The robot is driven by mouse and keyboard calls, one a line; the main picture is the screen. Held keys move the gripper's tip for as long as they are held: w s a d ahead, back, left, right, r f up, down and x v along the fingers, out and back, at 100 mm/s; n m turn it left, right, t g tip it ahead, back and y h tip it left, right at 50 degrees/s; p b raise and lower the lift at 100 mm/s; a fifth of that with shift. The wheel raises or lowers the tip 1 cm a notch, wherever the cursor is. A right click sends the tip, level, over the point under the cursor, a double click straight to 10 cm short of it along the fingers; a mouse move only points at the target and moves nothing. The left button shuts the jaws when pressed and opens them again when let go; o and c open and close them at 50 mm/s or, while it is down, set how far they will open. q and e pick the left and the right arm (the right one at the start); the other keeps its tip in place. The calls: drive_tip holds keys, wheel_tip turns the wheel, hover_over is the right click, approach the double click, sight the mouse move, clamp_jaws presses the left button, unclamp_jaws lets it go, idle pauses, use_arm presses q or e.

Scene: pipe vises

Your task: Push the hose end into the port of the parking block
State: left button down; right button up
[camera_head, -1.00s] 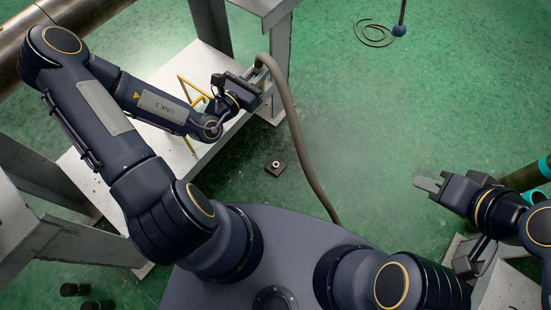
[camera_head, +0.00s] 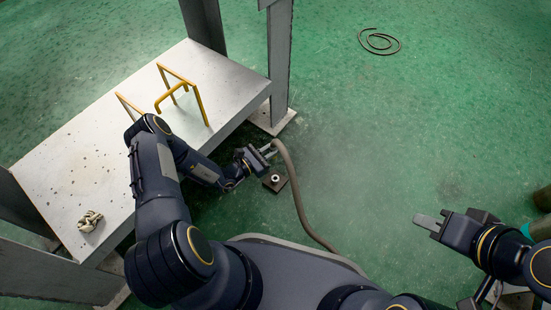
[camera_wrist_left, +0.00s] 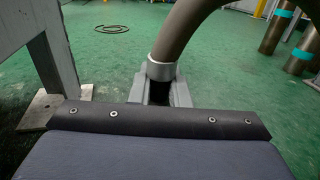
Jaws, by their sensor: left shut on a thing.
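The brown hose (camera_head: 297,200) runs from my base up to my left gripper (camera_head: 268,150), which is shut on it near its end. The left wrist view shows the hose (camera_wrist_left: 184,32) with a light metal collar (camera_wrist_left: 161,70) between the fingers (camera_wrist_left: 162,92); the tip below is hidden. The parking block (camera_head: 275,182), a small dark square with a light round port on top, lies on the floor just below the left gripper. The hose end appears above and apart from it. My right gripper (camera_head: 431,221) is out to the right with nothing visible in it; its finger gap is unclear.
A pale metal bench (camera_head: 130,110) with yellow bars (camera_head: 187,88) stands left of the block, its grey post (camera_head: 279,60) close behind. A coil (camera_head: 380,41) lies on the far floor.

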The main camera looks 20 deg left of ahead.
sight(275, 161)
use_arm(q)
drive_tip(key=f, duration=0.1)
drive_tip(key=d+f, duration=0.1)
drive_tip(key=shift+s+d+f+h, duration=0.1)
drive_tip(key=shift+s+f+h, duration=0.2)
drive_tip(key=shift+s+f, duration=0.1)
wheel_tip(275, 161, down, 4)
drive_tip(key=b, duration=0.3)
drive_tip(key=shift+s+r, duration=0.1)
drive_tip(key=shift+r, duration=0.15)
drive_tip(key=shift+f+b, duration=0.4)
drive_tip(key=shift+f, duration=0.7)
drive_tip(key=shift+f, duration=1.65)
idle(0.3)
drive_tip(key=c, duration=1.3)
unclamp_jaws()
